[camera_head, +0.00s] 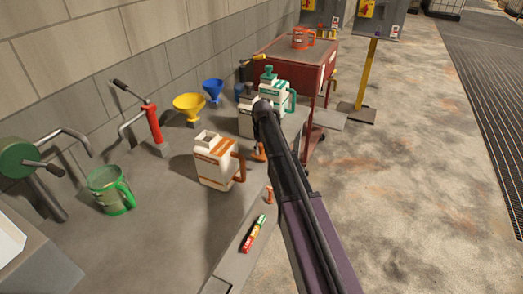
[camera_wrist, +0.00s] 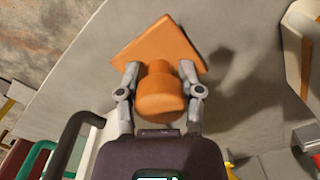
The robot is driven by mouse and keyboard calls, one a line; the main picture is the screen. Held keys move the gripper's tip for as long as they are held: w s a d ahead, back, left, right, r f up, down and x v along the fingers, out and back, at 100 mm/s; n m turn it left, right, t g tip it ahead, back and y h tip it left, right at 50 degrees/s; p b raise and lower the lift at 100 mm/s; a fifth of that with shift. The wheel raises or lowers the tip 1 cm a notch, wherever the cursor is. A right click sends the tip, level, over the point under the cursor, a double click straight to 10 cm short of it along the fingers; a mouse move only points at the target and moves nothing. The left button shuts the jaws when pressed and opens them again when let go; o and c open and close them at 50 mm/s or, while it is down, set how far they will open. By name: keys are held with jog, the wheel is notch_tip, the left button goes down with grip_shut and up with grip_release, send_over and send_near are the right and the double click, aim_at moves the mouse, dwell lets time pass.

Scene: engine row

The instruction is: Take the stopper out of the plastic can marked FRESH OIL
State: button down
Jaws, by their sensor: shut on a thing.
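My gripper (camera_wrist: 160,88) is shut on an orange stopper (camera_wrist: 160,100), which has a round knob and a flat angular orange piece beyond it. In the head view the orange stopper (camera_head: 259,152) shows partly behind my arm, over the bench's right part. I cannot tell whether it touches the bench. A white can with an orange label and handle (camera_head: 215,165) stands upright left of my gripper, with no stopper visible in its top. A white can with a green stopper (camera_head: 278,97) and a can with a dark stopper (camera_head: 247,123) stand behind. No lettering is readable.
The bench (camera_head: 165,235) also bears a green jug (camera_head: 109,190), yellow funnel (camera_head: 188,107), blue funnel (camera_head: 213,90) and red hand pump (camera_head: 154,125). A red cart (camera_head: 297,60) stands behind; open floor lies right.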

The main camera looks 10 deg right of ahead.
jog(key=shift+c, duration=0.8)
grip_release()
jog(key=shift+r, duration=0.15)
notch_tip(320, 180, up, 27)
jog(key=p, duration=2.8)
jog(key=s+a+b, duration=0.1)
jog(key=s+a, duration=0.4)
jog(key=s, duration=0.3)
jog(key=shift+s, duration=0.3)
jog(key=shift+a, duration=0.1)
jog(key=s+d+f+m+b, duration=0.1)
jog(key=s+d+f+b, duration=0.1)
jog(key=s+f+b, duration=0.5)
jog(key=s+d+f+m+b, duration=0.2)
jog(key=s+f+b, duration=0.6)
jog(key=s, duration=0.5)
jog(key=shift+s+d+f+m, duration=0.2)
jog(key=shift+s+d+m, duration=0.1)
jog(key=shift+d, duration=0.2)
